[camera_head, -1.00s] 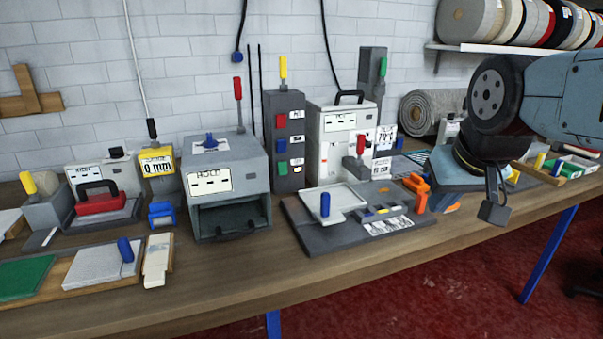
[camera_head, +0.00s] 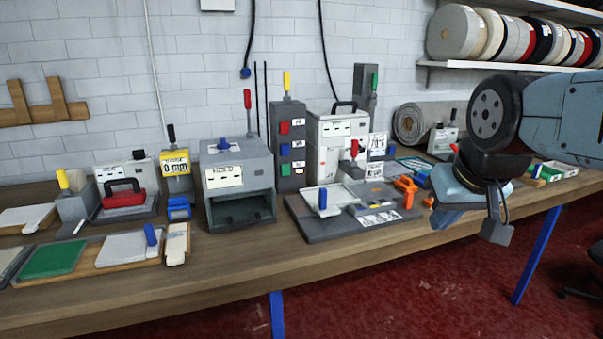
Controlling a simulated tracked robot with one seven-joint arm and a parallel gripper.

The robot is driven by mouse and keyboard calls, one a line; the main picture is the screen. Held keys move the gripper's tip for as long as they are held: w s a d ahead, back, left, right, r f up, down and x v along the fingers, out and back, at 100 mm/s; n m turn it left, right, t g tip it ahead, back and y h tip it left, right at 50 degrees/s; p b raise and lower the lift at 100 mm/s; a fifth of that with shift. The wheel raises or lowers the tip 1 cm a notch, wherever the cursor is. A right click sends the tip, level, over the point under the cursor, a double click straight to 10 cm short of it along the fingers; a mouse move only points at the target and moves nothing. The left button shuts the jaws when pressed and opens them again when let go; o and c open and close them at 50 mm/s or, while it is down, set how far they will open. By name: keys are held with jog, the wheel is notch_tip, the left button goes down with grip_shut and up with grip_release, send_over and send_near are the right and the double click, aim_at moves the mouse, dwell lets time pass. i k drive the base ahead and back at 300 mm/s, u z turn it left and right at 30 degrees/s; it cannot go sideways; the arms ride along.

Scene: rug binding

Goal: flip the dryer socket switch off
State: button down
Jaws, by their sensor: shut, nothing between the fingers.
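My gripper (camera_head: 447,207) hangs from my arm at the right, over the front part of the bench. It is shut, with nothing seen in it; its fingertips are hard to make out. A blue plug (camera_head: 245,72) on a black cable is at the wall above the grey box with an open front. A pale box (camera_head: 217,4) on the wall is cut off by the top edge. I cannot tell whether either belongs to the dryer socket, and I can make out no switch position. My gripper is well to the right of both and apart from them.
The wooden bench (camera_head: 210,292) is crowded with a grey open-fronted box (camera_head: 237,182), a dark tower with coloured buttons (camera_head: 290,150), a white machine (camera_head: 335,140) and a dark base plate (camera_head: 318,229). A shelf (camera_head: 505,67) holds rolls. The red floor in front looks clear.

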aim_at(285, 168)
jog(key=u, duration=0.15)
jog(key=i, duration=0.9)
jog(key=z, duration=0.1)
